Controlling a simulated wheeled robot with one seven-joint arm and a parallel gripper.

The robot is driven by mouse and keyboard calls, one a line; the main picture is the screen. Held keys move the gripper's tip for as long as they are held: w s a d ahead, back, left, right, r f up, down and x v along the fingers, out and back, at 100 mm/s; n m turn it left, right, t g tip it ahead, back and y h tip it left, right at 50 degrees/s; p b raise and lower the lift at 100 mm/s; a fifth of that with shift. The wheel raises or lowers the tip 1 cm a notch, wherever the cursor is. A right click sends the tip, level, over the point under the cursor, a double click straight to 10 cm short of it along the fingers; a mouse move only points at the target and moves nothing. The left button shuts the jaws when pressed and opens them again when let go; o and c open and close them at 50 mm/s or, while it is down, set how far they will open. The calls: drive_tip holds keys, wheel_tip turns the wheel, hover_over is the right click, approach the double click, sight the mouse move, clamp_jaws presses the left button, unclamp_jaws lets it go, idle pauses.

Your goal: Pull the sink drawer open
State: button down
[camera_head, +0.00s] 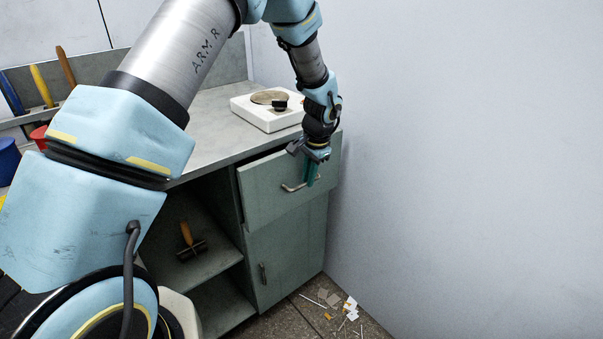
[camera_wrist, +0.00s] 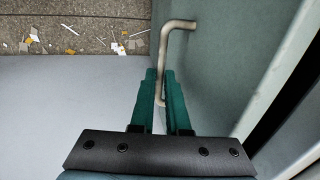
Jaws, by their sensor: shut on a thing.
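The sink drawer (camera_head: 268,183) is the grey-green top drawer at the right end of the counter unit. Its front stands a little out from the cabinet, and a dark gap shows along the drawer front (camera_wrist: 225,60) in the wrist view. Its metal bar handle (camera_head: 291,188) is partly covered by my gripper (camera_head: 312,174). In the wrist view, the handle (camera_wrist: 165,45) runs down between the green fingers of my gripper (camera_wrist: 160,88), which are shut on it.
A white scale-like device (camera_head: 262,118) sits on the countertop (camera_head: 215,125) above the drawer. A closed cupboard door (camera_head: 285,255) is below, beside an open shelf with a wooden-handled tool (camera_head: 187,234). A bare wall (camera_head: 450,130) stands close on the right. Scraps (camera_head: 347,308) lie on the floor.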

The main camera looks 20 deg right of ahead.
drive_tip(key=s+d+b, duration=0.1)
drive_tip(key=s+d, duration=0.1)
drive_tip(key=s, duration=0.7)
drive_tip(key=s+d+b, duration=0.1)
drive_tip(key=s+d, duration=0.2)
drive_tip(key=s, duration=0.7)
drive_tip(key=shift+s+d+b, duration=0.25)
drive_tip(key=shift+d+b, duration=0.05)
drive_tip(key=shift+b, duration=0.05)
drive_tip(key=c, duration=0.9)
unclamp_jaws()
drive_tip(key=shift+r, duration=0.1)
drive_tip(key=r, duration=0.3)
drive_tip(key=s+r, duration=0.1)
drive_tip(key=r, duration=0.3)
drive_tip(key=s+r, duration=0.1)
drive_tip(key=r, duration=0.2)
drive_tip(key=shift+d+r+b, duration=0.25)
drive_tip(key=shift+d+b, duration=0.05)
